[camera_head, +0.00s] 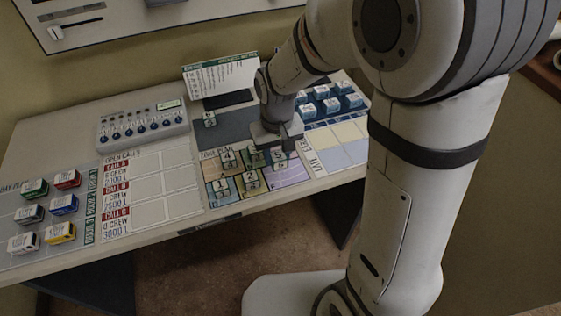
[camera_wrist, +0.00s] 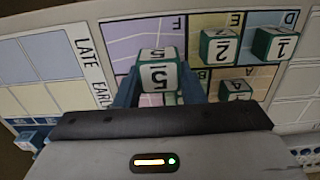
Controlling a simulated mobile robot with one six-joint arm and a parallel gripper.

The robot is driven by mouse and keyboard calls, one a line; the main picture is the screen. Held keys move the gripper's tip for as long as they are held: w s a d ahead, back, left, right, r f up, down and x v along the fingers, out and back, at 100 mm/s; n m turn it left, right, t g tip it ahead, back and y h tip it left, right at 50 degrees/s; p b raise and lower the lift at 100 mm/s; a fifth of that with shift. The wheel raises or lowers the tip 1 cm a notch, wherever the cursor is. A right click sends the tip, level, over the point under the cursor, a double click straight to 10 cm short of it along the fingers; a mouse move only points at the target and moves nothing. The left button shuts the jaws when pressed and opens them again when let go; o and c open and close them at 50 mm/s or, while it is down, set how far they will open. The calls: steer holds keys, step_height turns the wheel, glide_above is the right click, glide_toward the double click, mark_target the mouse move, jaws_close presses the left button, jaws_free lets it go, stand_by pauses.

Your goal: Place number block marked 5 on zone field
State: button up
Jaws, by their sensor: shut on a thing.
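My gripper (camera_wrist: 160,88) points down over the zone plan and is shut on the white-and-green number block marked 5 (camera_wrist: 158,70). The block also shows under the gripper in the head view (camera_head: 278,157), at the plan's far right part. The zone plan (camera_head: 290,173) has coloured lettered fields. The purple field F (camera_wrist: 140,30) lies just beyond the block in the wrist view. Blocks marked 1 (camera_wrist: 276,44), 2 (camera_wrist: 217,47) and 4 (camera_wrist: 235,90) stand on other fields. I cannot tell whether block 5 touches the board.
A green block (camera_head: 255,158) stands close beside block 5. A grey control box (camera_head: 142,127) and coloured unit blocks (camera_head: 64,204) are to the left. Blue-white blocks (camera_head: 322,93) stand behind right. An upright card (camera_head: 220,75) is behind. Field F looks empty.

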mark_target(278, 173)
steer(key=shift+f, duration=2.25)
steer(key=shift+f, duration=0.25)
steer(key=o, duration=1)
steer(key=shift+r, duration=0.1)
steer(key=shift+c, duration=0.2)
